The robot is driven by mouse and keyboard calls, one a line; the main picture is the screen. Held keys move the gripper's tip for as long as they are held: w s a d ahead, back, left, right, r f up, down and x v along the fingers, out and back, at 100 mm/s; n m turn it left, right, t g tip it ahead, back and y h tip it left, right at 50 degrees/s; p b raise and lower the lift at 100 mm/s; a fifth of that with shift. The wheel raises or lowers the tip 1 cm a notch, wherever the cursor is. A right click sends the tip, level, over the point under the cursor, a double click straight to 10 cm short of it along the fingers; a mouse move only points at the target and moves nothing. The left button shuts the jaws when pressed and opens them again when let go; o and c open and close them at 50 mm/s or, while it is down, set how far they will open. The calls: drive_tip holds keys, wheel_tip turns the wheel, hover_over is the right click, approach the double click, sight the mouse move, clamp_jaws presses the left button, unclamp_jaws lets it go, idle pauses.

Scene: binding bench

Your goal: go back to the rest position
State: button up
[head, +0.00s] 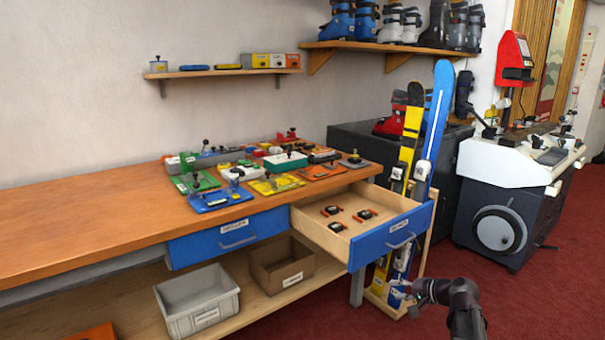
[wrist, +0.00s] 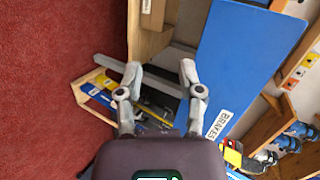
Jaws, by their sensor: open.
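My gripper (head: 402,292) is in the lower right of the head view, in front of the skis near the open drawer. In the wrist view my gripper (wrist: 158,85) has its two fingers apart, with nothing between them. The blue drawer front (head: 393,236) stands pulled out from the bench, and several small black and orange parts lie inside. The drawer front also fills the upper right of the wrist view (wrist: 245,50), with a label reading BRAKES.
A wooden ski rack (head: 427,235) holds blue and yellow skis (head: 432,125) right of the drawer. The bench (head: 90,225) carries several coloured jigs. A grey bin (head: 198,300) and a brown box (head: 282,265) stand on the lower shelf. Red floor (head: 540,300) is open at right.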

drive_tip(key=shift+s+a+f+n+g+h, duration=1.9)
drive_tip(key=shift+s+a+f+g+h, duration=0.55)
drive_tip(key=shift+s, duration=1.9)
drive_tip(key=shift+s+a+f+n+g+h, duration=2.05)
drive_tip(key=shift+s+a+f, duration=0.7)
drive_tip(key=shift+s, duration=1.6)
wheel_tip(320, 180, up, 34)
drive_tip(key=p, duration=3.3)
drive_tip(key=shift+a, duration=0.2)
drive_tip(key=shift+w+f, duration=0.1)
drive_tip(key=shift+w, duration=0.05)
